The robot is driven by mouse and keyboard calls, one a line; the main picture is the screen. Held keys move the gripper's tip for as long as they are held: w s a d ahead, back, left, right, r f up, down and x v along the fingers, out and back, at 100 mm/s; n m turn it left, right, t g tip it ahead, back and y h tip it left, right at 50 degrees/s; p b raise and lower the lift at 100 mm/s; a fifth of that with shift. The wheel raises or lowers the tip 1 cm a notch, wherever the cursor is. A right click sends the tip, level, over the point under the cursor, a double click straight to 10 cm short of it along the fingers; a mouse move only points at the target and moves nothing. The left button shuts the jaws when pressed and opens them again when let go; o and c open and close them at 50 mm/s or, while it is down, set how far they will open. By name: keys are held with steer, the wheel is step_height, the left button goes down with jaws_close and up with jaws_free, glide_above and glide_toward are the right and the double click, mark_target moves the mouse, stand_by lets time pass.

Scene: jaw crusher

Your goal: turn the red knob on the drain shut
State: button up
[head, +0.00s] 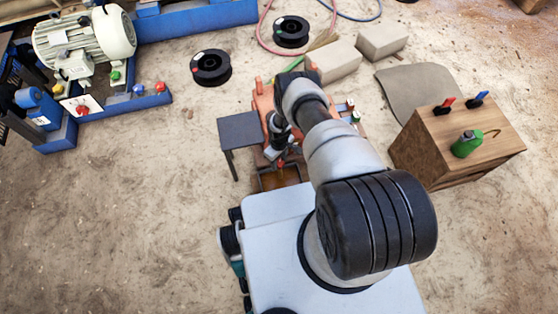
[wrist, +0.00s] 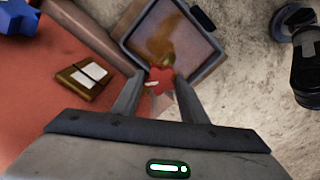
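The red knob (wrist: 160,79) shows in the wrist view, just above the picture's middle, in line with the gap between my fingertips. My gripper (wrist: 160,84) is open, with one finger on each side of the knob. I cannot tell whether either fingertip touches it. A square metal tray (wrist: 172,42) with brownish contents lies just beyond the knob. The drain itself is mostly hidden. In the head view my arm covers much of the orange-red machine (head: 262,102), and my gripper points down near the tray (head: 265,187).
A grey side table (head: 240,129) stands left of the machine. A wooden cabinet (head: 440,142) with tools stands right. Open floor (head: 130,220) lies at the left.

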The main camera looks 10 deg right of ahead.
steer(key=c, duration=0.5)
steer(key=m, duration=0.3)
steer(key=shift+m, duration=2.1)
steer(key=o, duration=1.1)
steer(key=shift+c, duration=0.2)
